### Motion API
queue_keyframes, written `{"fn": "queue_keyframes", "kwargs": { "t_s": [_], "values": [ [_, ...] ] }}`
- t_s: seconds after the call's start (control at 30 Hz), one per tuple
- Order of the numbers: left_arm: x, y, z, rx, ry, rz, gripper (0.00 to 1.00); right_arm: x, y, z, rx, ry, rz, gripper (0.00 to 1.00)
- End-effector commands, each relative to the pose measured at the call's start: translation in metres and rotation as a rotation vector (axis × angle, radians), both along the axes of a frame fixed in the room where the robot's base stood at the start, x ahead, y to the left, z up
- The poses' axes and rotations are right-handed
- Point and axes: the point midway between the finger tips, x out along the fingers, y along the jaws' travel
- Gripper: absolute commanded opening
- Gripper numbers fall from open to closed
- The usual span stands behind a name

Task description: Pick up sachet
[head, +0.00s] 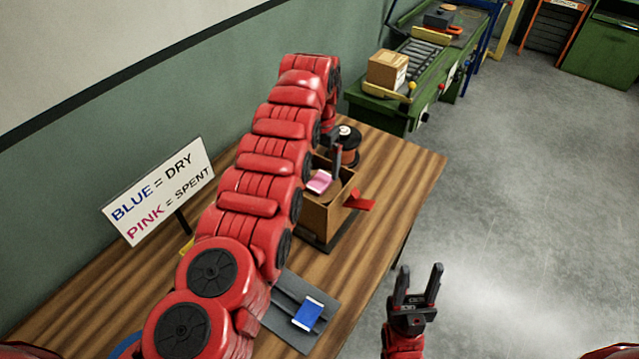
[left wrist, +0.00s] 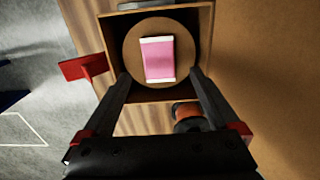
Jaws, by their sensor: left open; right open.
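A pink sachet (head: 319,182) with white ends lies inside an open cardboard box (head: 326,220). In the left wrist view the pink sachet (left wrist: 158,59) rests on a round brown disc in the box. My left gripper (head: 338,156) is at the box, partly hidden by its own arm; in its wrist view the open fingers (left wrist: 160,77) point toward the box with nothing between them. A blue sachet (head: 308,313) with white ends lies on a grey mat (head: 286,325) at the front of the table. My right gripper (head: 420,271) is open and empty, right of the table.
A sign (head: 160,190) reads "BLUE = DRY, PINK = SPENT". A dark-and-orange spool (head: 349,147) stands behind the box. A red flap (head: 359,200) sticks out from the box's right side. A green conveyor (head: 430,65) carries a carton (head: 387,69). Floor to the right is clear.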

Motion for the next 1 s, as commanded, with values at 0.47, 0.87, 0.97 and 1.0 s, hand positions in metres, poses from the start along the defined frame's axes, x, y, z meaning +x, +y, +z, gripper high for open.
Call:
{"fn": "queue_keyframes", "kwargs": {
  "t_s": [0.47,0.87,0.97,1.0],
  "values": [
    [-0.005,0.002,-0.044,0.006,0.001,0.001,0.95,0.000,0.000,0.028,0.000,0.000,0.000,0.50],
    [-0.005,0.002,-0.045,0.006,0.001,0.001,0.57,0.000,0.000,0.027,0.000,0.000,0.000,0.50],
    [-0.005,0.002,-0.045,0.006,0.001,0.001,0.39,0.000,0.000,0.027,0.000,0.000,0.000,0.50],
    [-0.005,0.002,-0.045,0.006,0.001,0.001,0.32,0.000,0.000,0.027,0.000,0.000,0.000,0.50]
  ]
}}
